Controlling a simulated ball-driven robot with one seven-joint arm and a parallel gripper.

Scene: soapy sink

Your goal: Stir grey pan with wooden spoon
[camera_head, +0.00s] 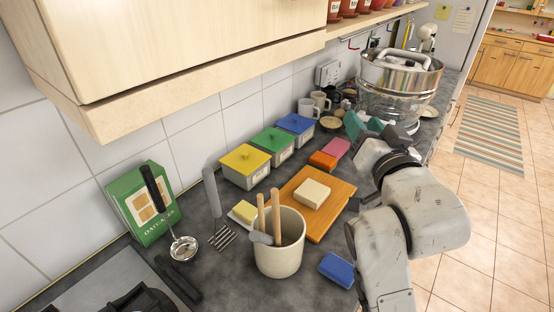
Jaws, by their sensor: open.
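Two wooden handles (276,212) stand up out of a cream crock (279,262) on the dark counter. Their lower ends are hidden inside it, so I cannot tell which is the wooden spoon. No pan is plainly grey here. A large shiny steel pot (402,72) with a lid stands at the far right, above a clear glass-like vessel. My gripper (367,128) is open, with teal fingers, in front of and below this pot. It is well behind and to the right of the crock. I see nothing held in it.
A wooden board (329,220) with a pale block lies behind the crock. A blue sponge (337,269) is to its right. Yellow, green and blue lidded boxes (245,168) line the wall. A ladle (180,247) and a hob (137,301) are at left. Cupboards (180,45) overhang the counter.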

